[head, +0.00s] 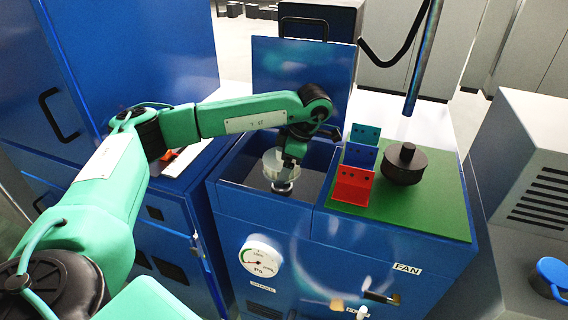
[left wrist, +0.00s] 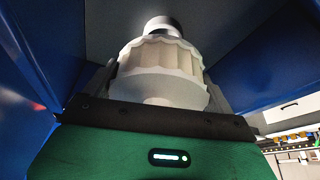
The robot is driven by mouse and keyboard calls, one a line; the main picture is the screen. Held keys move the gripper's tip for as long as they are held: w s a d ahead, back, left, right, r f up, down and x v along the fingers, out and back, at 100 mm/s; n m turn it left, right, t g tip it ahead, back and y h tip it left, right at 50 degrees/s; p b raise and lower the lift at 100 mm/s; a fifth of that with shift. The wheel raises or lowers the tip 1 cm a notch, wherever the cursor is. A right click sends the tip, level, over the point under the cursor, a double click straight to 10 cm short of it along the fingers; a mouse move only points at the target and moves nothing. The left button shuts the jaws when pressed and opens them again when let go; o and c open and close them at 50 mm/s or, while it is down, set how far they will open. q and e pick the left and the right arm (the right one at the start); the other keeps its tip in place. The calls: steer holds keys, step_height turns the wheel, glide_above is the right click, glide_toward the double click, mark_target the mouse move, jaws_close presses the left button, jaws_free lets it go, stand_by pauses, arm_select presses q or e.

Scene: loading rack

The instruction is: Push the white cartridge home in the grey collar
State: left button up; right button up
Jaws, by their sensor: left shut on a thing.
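The white cartridge (left wrist: 165,62) is ribbed and sits between the fingers of my left gripper (left wrist: 160,85), which is shut on it. In the head view the cartridge (head: 270,166) shows partly behind the left gripper (head: 284,168), inside the open blue box. A grey metallic cylinder, which looks like the collar (left wrist: 161,24), lies in line with the cartridge's far end in the left wrist view. A grey round part (head: 283,187) shows below the gripper in the head view. Whether cartridge and collar are fully seated cannot be told. My right gripper is not in view.
The blue box walls (head: 240,188) enclose the gripper closely, with a raised blue lid (head: 300,75) behind. A gauge (head: 262,258) is on the front.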

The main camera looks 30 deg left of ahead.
arm_select(q)
steer(key=shift+f+b, duration=1.4)
steer(key=shift+f, duration=0.75)
steer(key=o, duration=0.8)
steer(key=shift+r, duration=0.1)
steer(key=shift+w+d+r, duration=0.1)
steer(key=shift+d+r, duration=0.05)
steer(key=shift+r, duration=0.15)
steer(key=v, duration=1.3)
steer(key=shift+b, duration=0.35)
